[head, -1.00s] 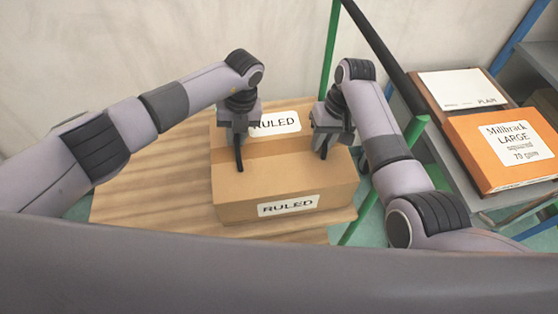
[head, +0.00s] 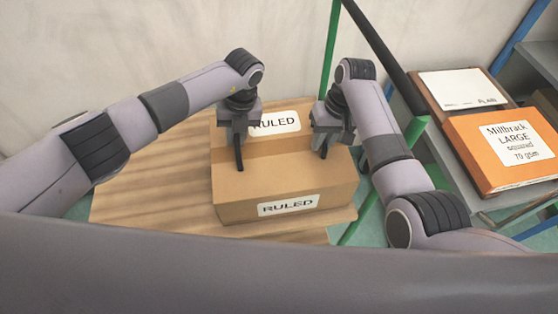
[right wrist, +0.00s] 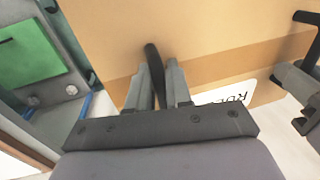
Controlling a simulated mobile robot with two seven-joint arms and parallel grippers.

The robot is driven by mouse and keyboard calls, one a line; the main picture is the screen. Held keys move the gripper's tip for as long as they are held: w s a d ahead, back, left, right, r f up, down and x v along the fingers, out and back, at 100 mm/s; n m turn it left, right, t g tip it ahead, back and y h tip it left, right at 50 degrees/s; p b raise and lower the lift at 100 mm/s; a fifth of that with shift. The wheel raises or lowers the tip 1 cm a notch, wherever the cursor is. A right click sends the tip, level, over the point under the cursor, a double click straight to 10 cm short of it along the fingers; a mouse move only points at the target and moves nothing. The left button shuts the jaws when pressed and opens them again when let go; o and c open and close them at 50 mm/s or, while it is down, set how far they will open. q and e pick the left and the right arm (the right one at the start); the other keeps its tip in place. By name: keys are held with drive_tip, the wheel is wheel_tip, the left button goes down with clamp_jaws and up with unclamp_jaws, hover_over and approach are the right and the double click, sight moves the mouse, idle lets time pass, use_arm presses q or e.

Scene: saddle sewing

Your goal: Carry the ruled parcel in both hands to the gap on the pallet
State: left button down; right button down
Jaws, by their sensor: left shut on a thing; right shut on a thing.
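The ruled parcel (head: 285,178) is a brown cardboard box with a white RULED label on top and another on its front face. It sits on, or just over, a wooden board (head: 130,205); I cannot tell if they touch. My left gripper (head: 239,150) is shut on it at the top left. My right gripper (head: 322,140) is shut on it at the top right. In the right wrist view my right gripper (right wrist: 157,85) has a dark strip between its fingers, against the parcel (right wrist: 215,30). No gap on a pallet can be made out.
A green post (head: 330,55) and a dark bar (head: 380,50) stand behind the ruled parcel. The board is clear on the left.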

use_arm(q)
drive_tip(key=shift+r, duration=0.3)
use_arm(e)
drive_tip(key=shift+w+r, duration=0.1)
drive_tip(key=shift+r, duration=0.25)
